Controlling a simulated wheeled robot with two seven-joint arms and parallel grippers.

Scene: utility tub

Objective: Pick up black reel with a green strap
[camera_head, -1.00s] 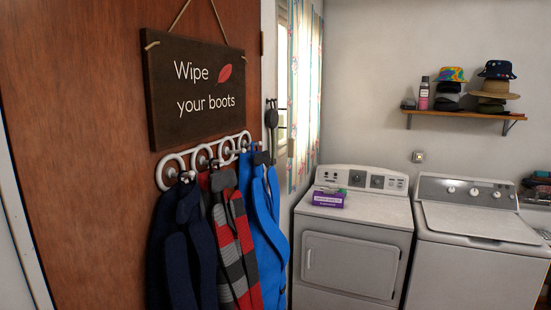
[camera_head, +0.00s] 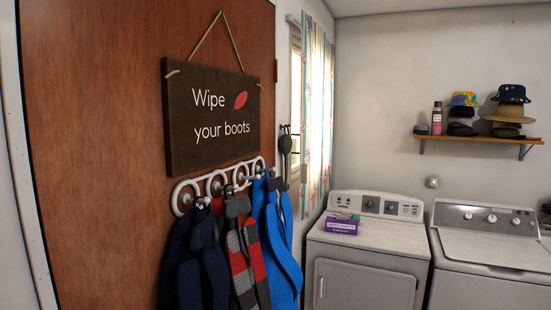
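I cannot clearly make out a black reel with a green strap. A small dark and green item (camera_head: 345,217) lies on top of a purple box on the left machine, too small to identify. A black rounded item (camera_head: 285,145) hangs on the wall beside the window, with no green visible on it. Neither of my grippers is in view.
A wooden door (camera_head: 95,130) with a sign (camera_head: 212,117) and a hook rack (camera_head: 215,183) is on the left. The purple box (camera_head: 342,227) sits on a white dryer (camera_head: 365,275); a washer (camera_head: 490,255) stands right. A shelf (camera_head: 480,138) holds hats.

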